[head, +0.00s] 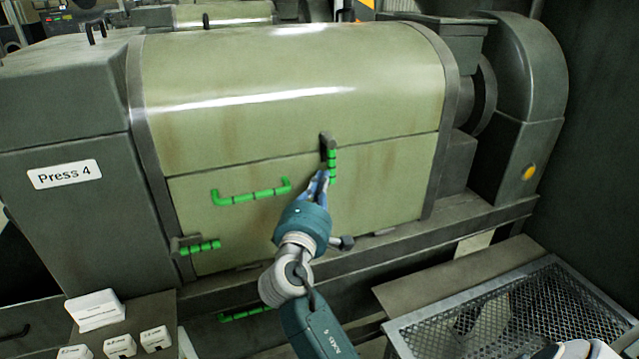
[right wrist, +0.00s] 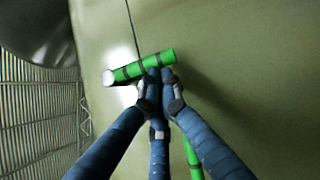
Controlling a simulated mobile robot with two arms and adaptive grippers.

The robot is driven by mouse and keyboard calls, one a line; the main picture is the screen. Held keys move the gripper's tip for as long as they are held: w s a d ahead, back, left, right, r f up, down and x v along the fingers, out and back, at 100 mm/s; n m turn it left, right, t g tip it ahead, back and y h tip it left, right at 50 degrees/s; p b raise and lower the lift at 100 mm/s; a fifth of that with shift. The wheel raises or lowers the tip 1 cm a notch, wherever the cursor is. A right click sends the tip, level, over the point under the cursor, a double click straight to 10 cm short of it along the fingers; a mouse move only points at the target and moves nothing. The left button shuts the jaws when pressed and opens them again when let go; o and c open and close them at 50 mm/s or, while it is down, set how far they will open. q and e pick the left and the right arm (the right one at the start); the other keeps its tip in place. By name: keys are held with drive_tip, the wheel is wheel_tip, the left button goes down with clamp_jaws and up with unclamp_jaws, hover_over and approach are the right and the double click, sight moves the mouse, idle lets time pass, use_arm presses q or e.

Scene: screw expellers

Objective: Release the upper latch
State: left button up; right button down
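The upper latch has a dark mount and a green banded handle (head: 332,165), upright near the middle of the press cover's seam in the head view. In the right wrist view the same handle (right wrist: 130,70) runs slantwise just beyond the fingertips. My right gripper (head: 321,176) is at the handle's lower left side. Its blue fingers, also in the right wrist view (right wrist: 160,88), are drawn together, with the tips against or just in front of the handle. I cannot see them wrapped around it.
A green grab handle (head: 250,194) is on the lower panel left of the latch. A lower latch with a green handle (head: 202,247) is at the panel's left edge. A mesh-topped frame (head: 520,315) stands at front right. The "Press 4" housing (head: 60,200) is at left.

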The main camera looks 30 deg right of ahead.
sight(334, 178)
drive_tip(key=d+n+b, duration=0.1)
drive_tip(key=d+n+t+b, duration=0.1)
drive_tip(key=f+n+t+h+b, duration=0.1)
drive_tip(key=n, duration=0.1)
drive_tip(key=shift+s+d+b, duration=0.3)
drive_tip(key=shift+s+d, duration=0.1)
drive_tip(key=s+d+r+n+t+y+b, duration=0.1)
drive_tip(key=d+r+n+t+y+b, duration=0.1)
drive_tip(key=n, duration=0.8)
drive_tip(key=d+r+n+t+y+b, duration=0.2)
drive_tip(key=d+n+t+y+b, duration=0.3)
drive_tip(key=n, duration=0.5)
drive_tip(key=shift+s+d+r+t+y+b, duration=0.15)
drive_tip(key=shift+s+r+t+y+b, duration=0.2)
drive_tip(key=shift+t+y+b, duration=0.85)
drive_tip(key=shift+r, duration=0.1)
